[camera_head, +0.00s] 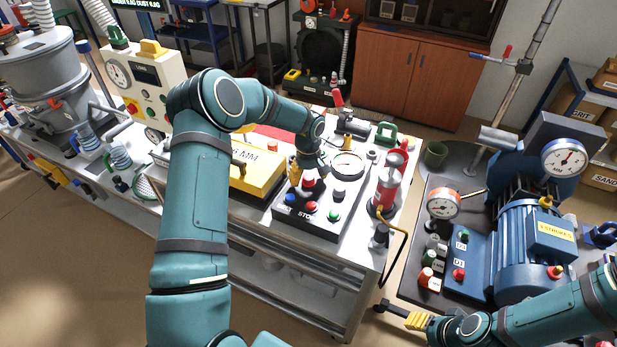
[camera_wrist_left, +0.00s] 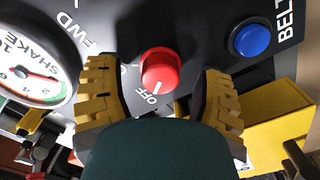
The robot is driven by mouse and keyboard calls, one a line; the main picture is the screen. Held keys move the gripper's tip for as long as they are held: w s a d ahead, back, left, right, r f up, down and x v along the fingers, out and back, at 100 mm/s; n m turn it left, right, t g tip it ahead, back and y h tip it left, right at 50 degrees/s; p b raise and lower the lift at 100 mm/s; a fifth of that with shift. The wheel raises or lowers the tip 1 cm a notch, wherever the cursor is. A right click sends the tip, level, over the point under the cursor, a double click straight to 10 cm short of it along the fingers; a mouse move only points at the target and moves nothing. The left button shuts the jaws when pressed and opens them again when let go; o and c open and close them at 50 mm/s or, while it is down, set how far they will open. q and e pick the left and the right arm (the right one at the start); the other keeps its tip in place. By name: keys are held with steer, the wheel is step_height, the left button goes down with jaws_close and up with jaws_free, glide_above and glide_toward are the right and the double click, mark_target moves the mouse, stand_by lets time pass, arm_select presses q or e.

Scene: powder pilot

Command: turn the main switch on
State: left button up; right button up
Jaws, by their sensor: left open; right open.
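The main switch is a red round knob (camera_wrist_left: 159,69) on a black control panel (camera_wrist_left: 190,30). Its white mark points to the OFF label. The knob also shows in the head view (camera_head: 309,182), partly behind my gripper. My left gripper (camera_head: 303,177) is open over the panel. In the left wrist view its yellow ribbed fingers (camera_wrist_left: 158,82) stand on either side of the knob, with gaps visible between fingers and knob. My right gripper (camera_head: 402,314) is open and empty near the bottom, low beside the blue motor stand.
The panel carries a blue BELT button (camera_wrist_left: 250,40), a SHAKE gauge (camera_wrist_left: 30,72), a red button (camera_head: 311,206) and a green button (camera_head: 334,215). A yellow box (camera_head: 258,178) stands close to the left, a red cylinder (camera_head: 388,188) to the right. A blue motor (camera_head: 527,245) stands farther right.

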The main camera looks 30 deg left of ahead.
arm_select(q)
steer(key=shift+f, duration=0.25)
jaws_close()
